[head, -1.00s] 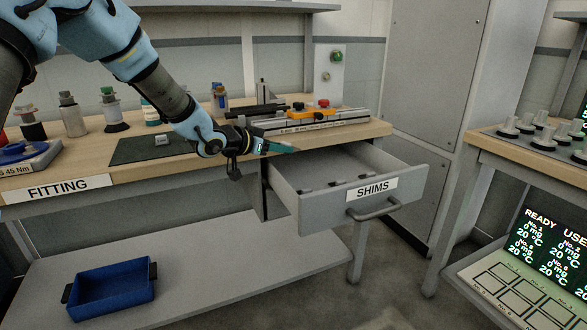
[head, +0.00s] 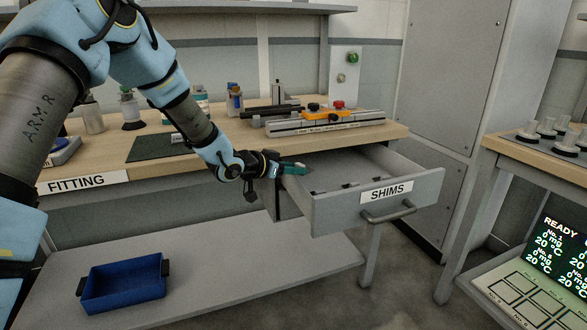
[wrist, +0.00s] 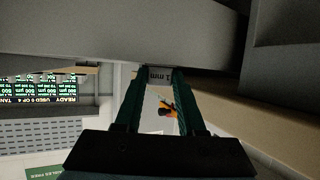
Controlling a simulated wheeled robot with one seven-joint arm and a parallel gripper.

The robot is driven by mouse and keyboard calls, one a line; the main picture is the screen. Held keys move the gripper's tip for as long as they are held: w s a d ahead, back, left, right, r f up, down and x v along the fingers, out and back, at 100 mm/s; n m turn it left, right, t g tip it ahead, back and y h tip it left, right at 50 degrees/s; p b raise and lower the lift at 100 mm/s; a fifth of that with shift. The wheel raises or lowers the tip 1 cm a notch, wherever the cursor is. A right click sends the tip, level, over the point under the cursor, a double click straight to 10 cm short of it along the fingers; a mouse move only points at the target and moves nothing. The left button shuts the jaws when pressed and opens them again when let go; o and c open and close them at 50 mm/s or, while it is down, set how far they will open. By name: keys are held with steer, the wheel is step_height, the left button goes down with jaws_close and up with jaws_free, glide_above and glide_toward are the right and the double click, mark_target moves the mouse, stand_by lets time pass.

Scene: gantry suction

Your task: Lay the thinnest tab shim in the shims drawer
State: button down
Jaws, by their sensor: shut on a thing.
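The grey shims drawer (head: 335,216) is pulled out under the bench, its front labelled SHIMS. My gripper (head: 302,168) is at the drawer's left rear, near the top of its left side wall. In the wrist view my gripper (wrist: 161,72) is shut on a small grey tab shim (wrist: 160,73) between its fingertips. The tab shows upside-down lettering that seems to read "1 mm". In the head view the held shim is too small to make out. Small dark pieces (head: 348,184) lie on the drawer floor. I cannot tell whether the gripper touches the drawer.
The wooden bench (head: 105,160) carries a dark mat (head: 158,147), bottles and a grey rail fixture with an orange part (head: 322,114). A blue bin (head: 123,284) sits on the lower shelf. A second bench with a display (head: 545,255) stands at right.

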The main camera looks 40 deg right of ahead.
steer(key=shift+f, duration=0.3)
steer(key=c, duration=0.5)
jaws_free()
steer(key=shift+r, duration=0.15)
steer(key=v, duration=1.2)
steer(key=shift+r, duration=0.45)
